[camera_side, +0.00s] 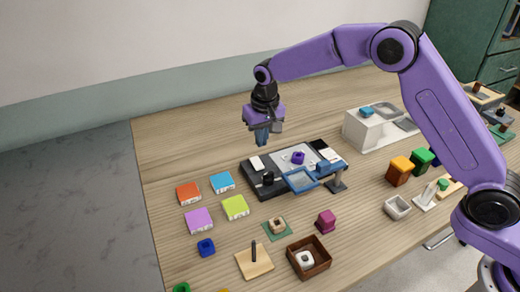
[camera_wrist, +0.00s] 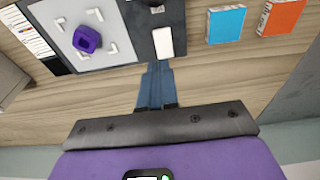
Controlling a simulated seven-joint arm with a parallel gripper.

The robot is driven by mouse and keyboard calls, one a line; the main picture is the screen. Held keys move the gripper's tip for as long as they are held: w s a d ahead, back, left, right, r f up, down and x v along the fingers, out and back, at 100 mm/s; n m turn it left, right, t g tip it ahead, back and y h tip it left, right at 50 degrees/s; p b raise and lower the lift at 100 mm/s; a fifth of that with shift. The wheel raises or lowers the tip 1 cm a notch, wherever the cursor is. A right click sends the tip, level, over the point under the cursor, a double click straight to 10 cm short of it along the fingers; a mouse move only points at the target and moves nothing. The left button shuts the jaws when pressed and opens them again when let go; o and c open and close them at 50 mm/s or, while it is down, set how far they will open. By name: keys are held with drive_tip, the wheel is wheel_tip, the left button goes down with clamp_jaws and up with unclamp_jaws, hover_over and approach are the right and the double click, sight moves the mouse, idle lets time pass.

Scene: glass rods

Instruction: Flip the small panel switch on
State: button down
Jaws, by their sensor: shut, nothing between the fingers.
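A dark panel board (camera_side: 277,187) lies on the wooden table in the side view. A small white switch-like rectangle (camera_side: 257,163) sits at its back left corner. In the wrist view this white piece (camera_wrist: 163,41) lies on a dark strip, just beyond my fingertips. Whether it is tilted on or off I cannot tell. My gripper (camera_side: 262,142) is shut and empty, pointing down above the table, behind and above the white piece. Its blue fingers also show in the wrist view (camera_wrist: 157,68), together, apart from the board.
On the board are a black knob (camera_side: 268,178), a purple block (camera_side: 298,158) and a blue frame (camera_side: 300,181). Coloured boxes, including a blue one (camera_side: 222,182), lie left of it. A white box (camera_side: 375,130) stands right. The table behind the board is clear.

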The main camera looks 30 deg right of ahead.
wheel_tip(320, 180, up, 7)
hover_over(258, 159)
drive_tip(key=s, duration=0.4)
drive_tip(key=shift+a+f, duration=0.2)
drive_tip(key=shift+w, duration=0.15)
drive_tip(key=shift+w+d+r, duration=0.15)
drive_tip(key=shift+w+d, duration=0.05)
drive_tip(key=shift+w, duration=0.35)
drive_tip(key=f, duration=0.4)
drive_tip(key=w+f, duration=0.1)
drive_tip(key=f, duration=0.4)
drive_tip(key=w+f, duration=0.1)
drive_tip(key=f, duration=0.4)
drive_tip(key=shift+w, duration=0.1)
